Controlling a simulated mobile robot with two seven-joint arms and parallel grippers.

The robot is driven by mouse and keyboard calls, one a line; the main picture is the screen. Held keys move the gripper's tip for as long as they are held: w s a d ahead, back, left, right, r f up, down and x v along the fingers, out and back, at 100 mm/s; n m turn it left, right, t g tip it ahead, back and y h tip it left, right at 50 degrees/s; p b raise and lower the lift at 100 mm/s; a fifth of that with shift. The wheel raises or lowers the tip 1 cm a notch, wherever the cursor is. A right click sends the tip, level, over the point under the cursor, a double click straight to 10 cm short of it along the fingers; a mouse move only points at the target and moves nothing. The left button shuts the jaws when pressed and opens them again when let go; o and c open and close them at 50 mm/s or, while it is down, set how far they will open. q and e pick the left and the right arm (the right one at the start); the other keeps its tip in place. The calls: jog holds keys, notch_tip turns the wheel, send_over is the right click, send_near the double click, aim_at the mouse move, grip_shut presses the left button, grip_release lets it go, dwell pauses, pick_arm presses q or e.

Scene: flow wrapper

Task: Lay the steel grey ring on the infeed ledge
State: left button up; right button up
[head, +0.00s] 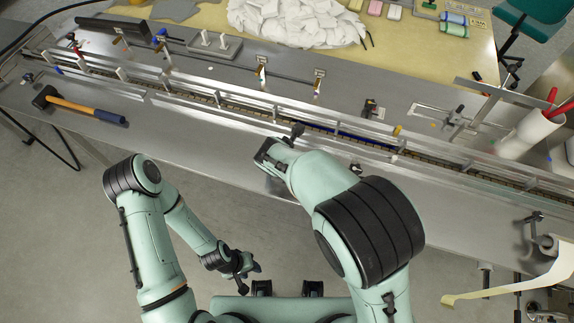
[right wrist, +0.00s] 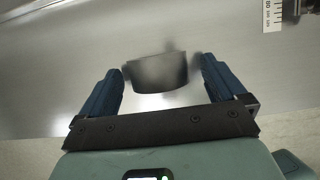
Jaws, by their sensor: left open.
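The steel grey ring (right wrist: 158,73) shows blurred between the two blue fingers of my right gripper (right wrist: 161,77), over a smooth steel surface. A narrow gap seems to show at its right side; I cannot tell whether the fingers touch it. In the head view my right gripper (head: 270,155) is at the front side of the conveyor, mostly hidden by its own arm, and the ring is not visible. My left gripper (head: 246,267) is open and empty, low in front of the bench. The steel strip (head: 185,125) along the conveyor's front looks like the ledge.
A conveyor with rails (head: 225,100) runs across the bench. A hammer (head: 85,106) lies at the left on the steel. A white holder (head: 530,130) with red-handled tools stands at the right. A pile of white wrappers (head: 295,20) lies at the back.

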jog(key=shift+r, duration=0.1)
pick_arm(q)
jog(key=shift+w+r+p, duration=0.65)
jog(key=shift+r+p, duration=0.05)
jog(key=shift+r, duration=0.15)
pick_arm(e)
jog(key=v, duration=1.3)
pick_arm(q)
jog(key=shift+s, duration=0.1)
